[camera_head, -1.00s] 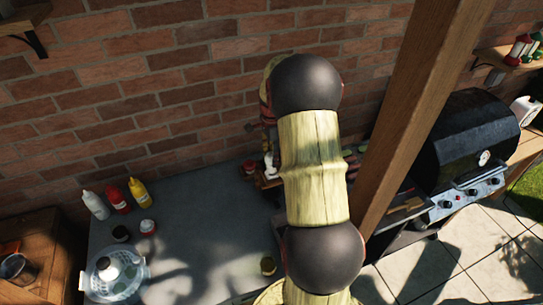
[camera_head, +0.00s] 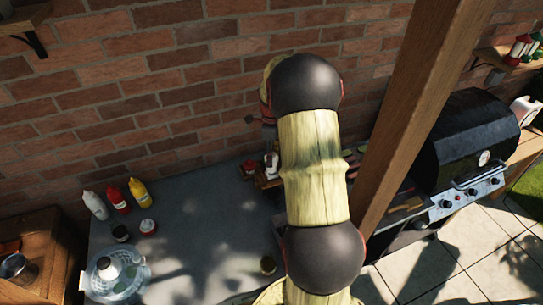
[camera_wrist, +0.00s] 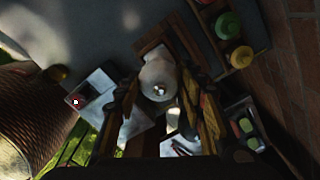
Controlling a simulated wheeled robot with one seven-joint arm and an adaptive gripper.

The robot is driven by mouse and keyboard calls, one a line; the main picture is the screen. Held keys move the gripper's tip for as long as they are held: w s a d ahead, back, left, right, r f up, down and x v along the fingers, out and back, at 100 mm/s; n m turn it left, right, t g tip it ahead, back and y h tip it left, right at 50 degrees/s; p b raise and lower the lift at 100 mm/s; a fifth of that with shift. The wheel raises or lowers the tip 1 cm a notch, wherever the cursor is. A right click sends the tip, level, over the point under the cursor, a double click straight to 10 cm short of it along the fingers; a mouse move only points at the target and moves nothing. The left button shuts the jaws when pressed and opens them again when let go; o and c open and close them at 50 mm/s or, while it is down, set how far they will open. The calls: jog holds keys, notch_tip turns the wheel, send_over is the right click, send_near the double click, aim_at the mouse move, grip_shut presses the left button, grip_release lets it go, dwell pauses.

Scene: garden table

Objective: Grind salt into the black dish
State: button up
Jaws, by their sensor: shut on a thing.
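My gripper (camera_wrist: 161,85) is shut on a pale, whitish grinder (camera_wrist: 157,74) with a small metallic knob on top. One finger is on each side of it in the wrist view. In the head view my arm hides most of the gripper, and a white piece, likely the grinder (camera_head: 271,163), shows just left of the arm near the wooden holder. I cannot tell whether its base touches anything. I cannot surely pick out the black dish; a small dark round item (camera_head: 121,233) stands at the left of the grey counter, but its type is unclear.
The grey counter (camera_head: 200,235) has free room in its middle. White, red and yellow bottles (camera_head: 118,198) stand at the back left, with a colander (camera_head: 115,277) in front. A wooden holder (camera_head: 265,182) is by the arm. A wooden post (camera_head: 420,120) and black grill (camera_head: 465,145) are right.

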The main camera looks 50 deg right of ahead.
dwell(0.4)
jog(key=o, duration=1.2)
notch_tip(320, 180, up, 12)
